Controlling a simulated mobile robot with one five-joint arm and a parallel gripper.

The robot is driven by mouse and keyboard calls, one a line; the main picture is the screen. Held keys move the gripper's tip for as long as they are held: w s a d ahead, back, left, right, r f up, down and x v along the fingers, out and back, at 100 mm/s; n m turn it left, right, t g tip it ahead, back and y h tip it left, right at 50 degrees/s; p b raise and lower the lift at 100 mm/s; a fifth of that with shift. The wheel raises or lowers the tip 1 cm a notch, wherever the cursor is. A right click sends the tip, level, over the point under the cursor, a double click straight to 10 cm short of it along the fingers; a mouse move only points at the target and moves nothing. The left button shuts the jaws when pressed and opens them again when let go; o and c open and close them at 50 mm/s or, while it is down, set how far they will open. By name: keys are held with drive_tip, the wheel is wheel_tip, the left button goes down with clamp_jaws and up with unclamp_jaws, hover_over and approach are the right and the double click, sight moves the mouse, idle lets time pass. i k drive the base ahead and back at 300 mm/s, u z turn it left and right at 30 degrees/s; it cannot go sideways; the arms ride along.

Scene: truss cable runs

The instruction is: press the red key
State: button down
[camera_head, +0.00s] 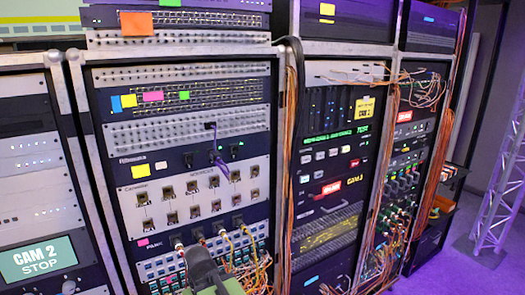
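A small red lit block (331,187) with pale marks shows on the right-hand rack, left of the words "CAM 3". A second red lit block (404,116) sits higher, on the rack further right. I cannot tell whether either is the red key. Rows of small keys (160,266) fill a panel low on the middle rack, partly hidden by cables and my arm. My gripper (203,262), grey-green, rises from the bottom edge in front of that panel. Its fingers are not clear, and I cannot tell whether it touches anything.
Orange cable bundles (293,130) hang between the racks, and loose cables (248,262) droop by the lower panel. A screen (38,259) at the lower left reads "CAM 2 STOP". A metal truss (500,190) stands at the right. Purple floor (445,272) is clear at the lower right.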

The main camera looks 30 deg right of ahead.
sight(354, 163)
drive_tip(key=u, duration=0.05)
drive_tip(key=k, duration=1.2)
drive_tip(key=z, duration=0.85)
drive_tip(key=i, duration=1.2)
drive_tip(key=z, duration=0.25)
